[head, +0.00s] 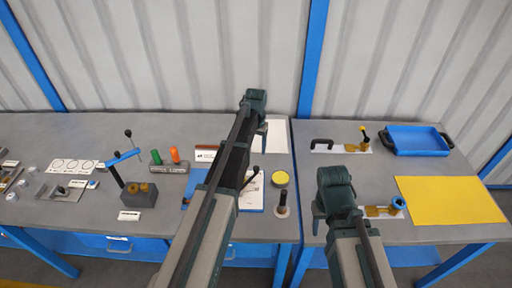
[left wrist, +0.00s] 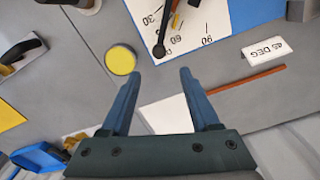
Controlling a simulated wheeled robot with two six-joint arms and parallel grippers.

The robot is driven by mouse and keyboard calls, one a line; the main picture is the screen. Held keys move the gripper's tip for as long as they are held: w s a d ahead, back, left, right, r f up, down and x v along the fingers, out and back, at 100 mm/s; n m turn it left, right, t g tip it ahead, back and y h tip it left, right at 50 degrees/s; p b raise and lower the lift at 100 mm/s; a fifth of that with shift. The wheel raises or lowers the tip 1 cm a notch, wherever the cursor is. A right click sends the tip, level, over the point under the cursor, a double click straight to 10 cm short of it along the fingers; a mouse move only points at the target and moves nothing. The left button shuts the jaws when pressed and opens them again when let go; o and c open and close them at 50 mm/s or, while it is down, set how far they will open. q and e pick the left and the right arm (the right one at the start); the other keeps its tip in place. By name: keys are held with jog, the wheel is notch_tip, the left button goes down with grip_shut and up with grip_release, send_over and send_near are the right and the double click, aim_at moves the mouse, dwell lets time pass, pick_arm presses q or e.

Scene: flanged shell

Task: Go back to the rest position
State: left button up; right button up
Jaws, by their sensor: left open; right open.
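My left gripper (head: 262,132) is above the back of the grey bench, near a white sheet (head: 277,138). In the left wrist view its two blue fingers (left wrist: 157,76) are spread apart with nothing between them. My right gripper (head: 318,215) is further right, over the gap between the two benches. It is open and I see nothing held in it; its fingers are partly hidden by its own body. A yellow round disc (head: 280,178) lies on the bench between the two arms. It also shows left of the fingers in the left wrist view (left wrist: 121,60).
A blue tray (head: 418,150) and a yellow mat (head: 450,199) lie on the right bench, with trowel-like tools beside them. A dark upright post (head: 283,199) stands near the front edge. A blue-handled lever stand (head: 138,194) and several small parts occupy the left bench.

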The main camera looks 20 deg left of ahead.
pick_arm(q)
jog(key=shift+r+p, duration=0.35)
jog(key=shift+r, duration=0.5)
pick_arm(e)
jog(key=shift+r, duration=0.8)
pick_arm(q)
jog(key=s+d+f+m+b, duration=0.1)
jog(key=s+d+f+b, duration=0.1)
jog(key=s+d, duration=0.3)
jog(key=s+d+f+m+b, duration=0.1)
jog(key=s+d, duration=0.5)
jog(key=s, duration=0.6)
jog(key=s+d+f+m+y+b, duration=0.1)
jog(key=s+d+f+b, duration=0.3)
jog(key=s, duration=0.5)
jog(key=shift+s+d, duration=0.25)
jog(key=shift+d, duration=1)
pick_arm(e)
notch_tip(320, 180, down, 7)
